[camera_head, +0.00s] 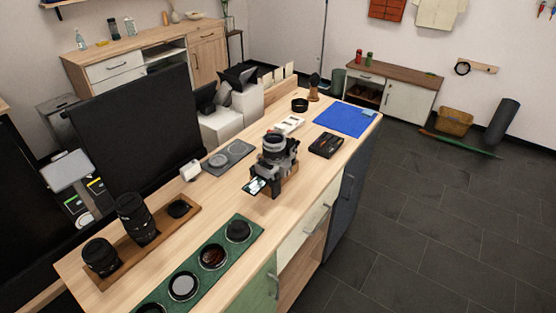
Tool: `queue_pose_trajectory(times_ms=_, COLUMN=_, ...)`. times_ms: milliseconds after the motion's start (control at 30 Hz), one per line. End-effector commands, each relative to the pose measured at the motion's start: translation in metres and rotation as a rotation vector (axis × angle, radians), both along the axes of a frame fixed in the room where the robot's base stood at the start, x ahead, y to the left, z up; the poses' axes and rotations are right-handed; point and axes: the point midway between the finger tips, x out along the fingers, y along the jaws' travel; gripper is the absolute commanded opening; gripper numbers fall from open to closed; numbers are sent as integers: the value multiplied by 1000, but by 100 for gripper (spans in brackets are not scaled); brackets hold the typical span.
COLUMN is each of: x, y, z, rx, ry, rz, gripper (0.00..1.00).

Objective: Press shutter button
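A camera (277,160) with a grey and black body and a large upright lens part stands on a wooden block near the middle of the long wooden table (215,208). A small lit screen (256,186) sticks out at its lower left. I cannot make out the shutter button at this size. My gripper is not in this view, so I cannot tell where it is relative to the camera.
A green mat (207,273) with several round lens filters lies at the front. A wooden tray (128,255) with black lenses stands at left. A grey mat (229,156), a black case (326,145) and a blue cloth (345,118) surround the camera. A black backdrop (137,120) rises behind.

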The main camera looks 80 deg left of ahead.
Motion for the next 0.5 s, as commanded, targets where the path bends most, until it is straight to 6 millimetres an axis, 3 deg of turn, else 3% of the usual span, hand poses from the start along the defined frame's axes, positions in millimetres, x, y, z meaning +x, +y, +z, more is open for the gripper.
queue_pose_trajectory(times_ms=67, x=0, y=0, z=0, rx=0, ry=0, rz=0, gripper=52)
queue_pose_trajectory(times_ms=500, x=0, y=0, z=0, rx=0, ry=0, rz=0, gripper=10)
